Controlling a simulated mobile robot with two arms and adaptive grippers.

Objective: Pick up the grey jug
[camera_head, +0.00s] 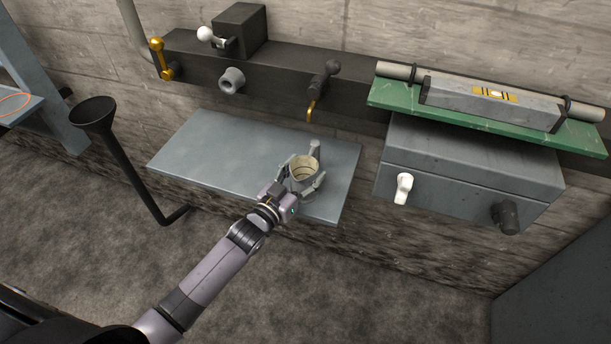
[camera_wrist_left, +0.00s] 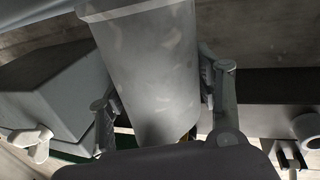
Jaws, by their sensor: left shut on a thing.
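The grey jug (camera_head: 304,170) is over the right part of the blue-grey shelf in the head view, with its open top and pale inside showing. My left gripper (camera_head: 302,182) is shut on the jug, with a finger on either side of it. In the left wrist view the jug (camera_wrist_left: 153,70) fills the middle between the two fingers (camera_wrist_left: 166,108). I cannot tell whether the jug's base touches the shelf. My right gripper is not in view.
The shelf (camera_head: 205,150) is otherwise bare. Above it a dark beam (camera_head: 275,82) carries a grey nozzle (camera_head: 231,80) and a brass-tipped tap (camera_head: 322,88). A grey box (camera_head: 470,165) hangs at the right under a green board (camera_head: 390,94). A black funnel (camera_head: 93,113) stands at the left.

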